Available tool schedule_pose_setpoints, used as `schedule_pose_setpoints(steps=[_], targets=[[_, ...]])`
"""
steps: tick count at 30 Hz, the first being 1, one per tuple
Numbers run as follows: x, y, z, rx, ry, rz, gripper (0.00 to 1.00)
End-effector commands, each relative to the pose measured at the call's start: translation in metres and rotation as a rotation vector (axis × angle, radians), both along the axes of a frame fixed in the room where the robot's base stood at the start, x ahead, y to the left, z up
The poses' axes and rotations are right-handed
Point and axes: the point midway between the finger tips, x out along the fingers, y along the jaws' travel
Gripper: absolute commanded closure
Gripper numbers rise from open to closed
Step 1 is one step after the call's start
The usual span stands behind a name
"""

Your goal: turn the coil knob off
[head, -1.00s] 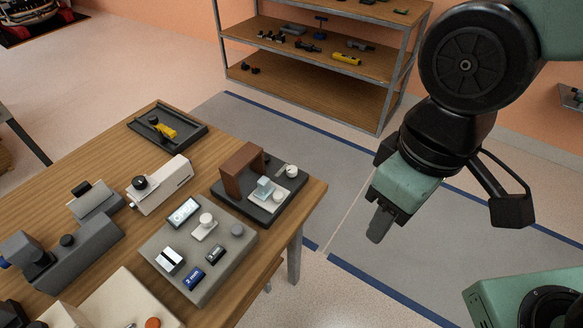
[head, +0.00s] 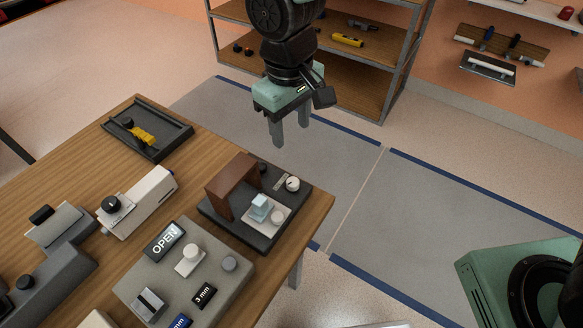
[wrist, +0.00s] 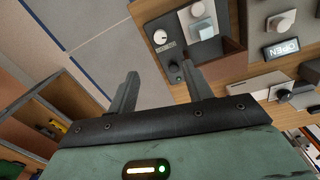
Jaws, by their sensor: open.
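My gripper (head: 290,130) is open and empty, fingers down, above and behind the station, apart from both knobs.
On the wooden table (head: 90,160) stand a grey panel (head: 215,285) with an OPEN display, a white box (head: 150,205) with a black knob, and a dark tray (head: 165,150) holding a yellow part. Shelves (head: 345,85) stand behind.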

Motion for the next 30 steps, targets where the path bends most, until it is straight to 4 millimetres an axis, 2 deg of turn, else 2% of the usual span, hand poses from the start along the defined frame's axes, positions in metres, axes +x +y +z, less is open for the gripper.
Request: schedule_pose_setpoints(steps=[5,21,25,30], targets=[[0.000,-0.001,-0.021,-0.004,0.005,0.001,0.50],[0.002,-0.005,-0.131,-0.003,0.004,0.000,0.50],[0.002,-0.005,-0.151,-0.003,0.003,0.000,0.50],[0.003,-0.005,-0.166,-0.001,0.002,0.000,0.50]])
